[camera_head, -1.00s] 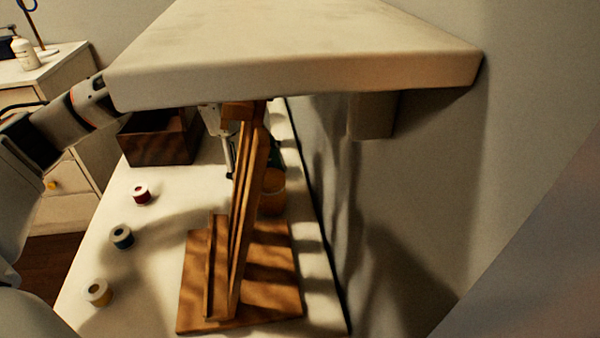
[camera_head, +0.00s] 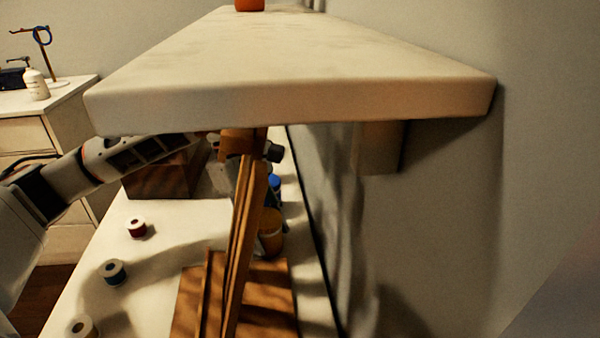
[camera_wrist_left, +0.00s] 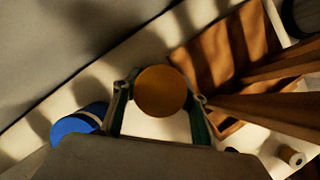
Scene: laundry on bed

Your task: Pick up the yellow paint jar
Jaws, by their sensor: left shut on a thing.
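The yellow paint jar (camera_head: 270,232) stands on the white table behind the wooden easel, near the wall, and the easel partly hides it. In the left wrist view the round yellow top of the jar (camera_wrist_left: 160,86) lies between the two fingers of my left gripper (camera_wrist_left: 161,96), which is shut on it. In the head view my left arm reaches under the shelf, and the easel and shelf hide most of the gripper.
A shelf (camera_head: 290,98) overhangs the table. The easel (camera_head: 243,235) stands in front of the jar. A blue jar (camera_head: 274,184) is beyond the yellow one; it also shows in the left wrist view (camera_wrist_left: 75,127). A wooden box (camera_head: 160,180) and several small spools (camera_head: 137,227) are left.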

